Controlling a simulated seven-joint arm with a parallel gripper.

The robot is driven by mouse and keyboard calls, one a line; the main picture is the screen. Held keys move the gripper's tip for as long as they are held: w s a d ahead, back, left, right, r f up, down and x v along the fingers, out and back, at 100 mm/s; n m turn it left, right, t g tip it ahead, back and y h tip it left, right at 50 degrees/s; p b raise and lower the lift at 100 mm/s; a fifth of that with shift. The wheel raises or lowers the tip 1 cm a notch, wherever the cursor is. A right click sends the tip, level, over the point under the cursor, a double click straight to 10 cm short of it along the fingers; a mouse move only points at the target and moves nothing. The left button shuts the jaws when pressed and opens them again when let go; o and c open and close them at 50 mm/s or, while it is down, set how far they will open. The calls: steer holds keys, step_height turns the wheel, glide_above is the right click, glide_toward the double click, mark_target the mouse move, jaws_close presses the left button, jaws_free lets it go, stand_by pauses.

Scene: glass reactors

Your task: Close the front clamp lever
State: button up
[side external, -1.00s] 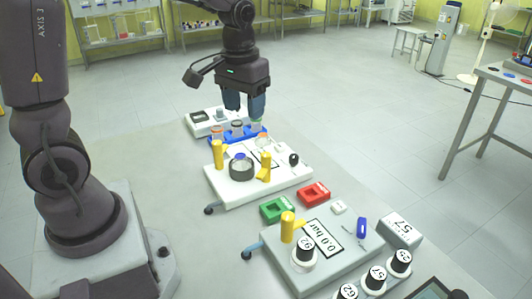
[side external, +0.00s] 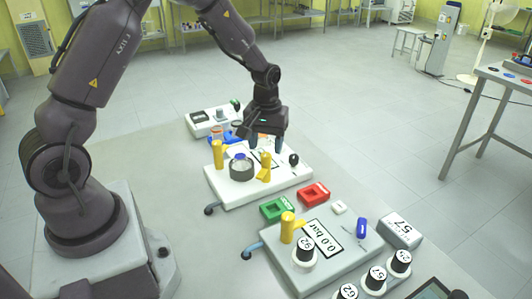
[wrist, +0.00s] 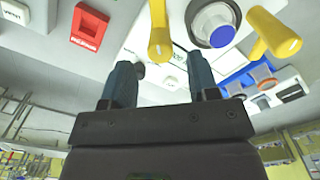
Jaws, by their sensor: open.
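A white reactor base (side external: 225,190) carries a round glass vessel (side external: 241,170) with a dark ring. Two yellow clamp levers stand beside it, one at left (side external: 218,154) and one at right (side external: 264,168). The left one stands upright; the exact angle of the right one is hard to tell. I cannot tell which is the front lever. My gripper (side external: 265,146) is open and empty, pointing down above the base's far side, close to the right lever. In the wrist view the levers (wrist: 160,35) (wrist: 273,32) and vessel (wrist: 212,24) lie beyond my fingers (wrist: 160,68).
A black knob (side external: 294,159) stands at the base's right. Red (side external: 313,193) and green (side external: 276,209) blocks lie nearer the camera. A grey pressure unit (side external: 320,265) with another yellow lever (side external: 287,228) is in front. A blue rack (wrist: 262,75) stands behind the base.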

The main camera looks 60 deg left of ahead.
mark_target(266, 154)
steer(key=shift+f, duration=1.65)
steer(key=c, duration=0.9)
steer(key=shift+c, duration=0.2)
